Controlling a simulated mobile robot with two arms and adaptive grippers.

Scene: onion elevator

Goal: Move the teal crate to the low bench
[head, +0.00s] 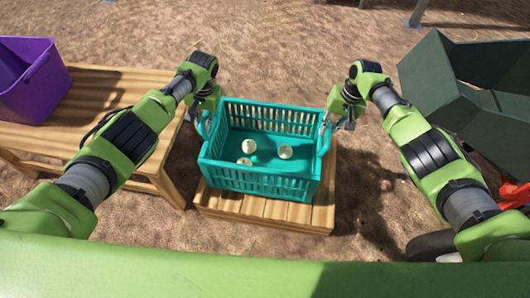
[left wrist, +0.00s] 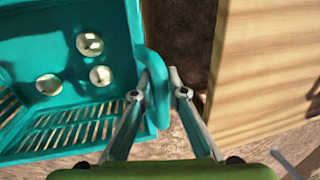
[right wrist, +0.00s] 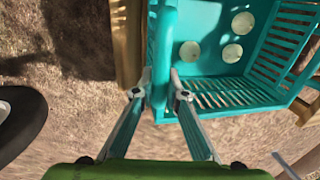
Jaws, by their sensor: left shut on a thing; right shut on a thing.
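The teal crate (head: 262,186) holds three pale onions (head: 285,152) and sits over the low wooden bench (head: 260,207) in the head view. I cannot tell whether its base touches the slats. My left gripper (head: 203,118) is shut on the crate's left handle; the left wrist view shows the fingers (left wrist: 160,92) on either side of the teal handle (left wrist: 153,85). My right gripper (head: 328,122) is shut on the right handle; the right wrist view shows its fingers (right wrist: 159,88) around that handle (right wrist: 160,60). The crate looks level.
A higher wooden table (head: 95,95) stands close on the left, bearing a purple crate (head: 30,80) at its far left. A dark green hopper (head: 440,80) stands at the right, with a dark wheel (head: 432,245) below. Bare ground lies behind the bench.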

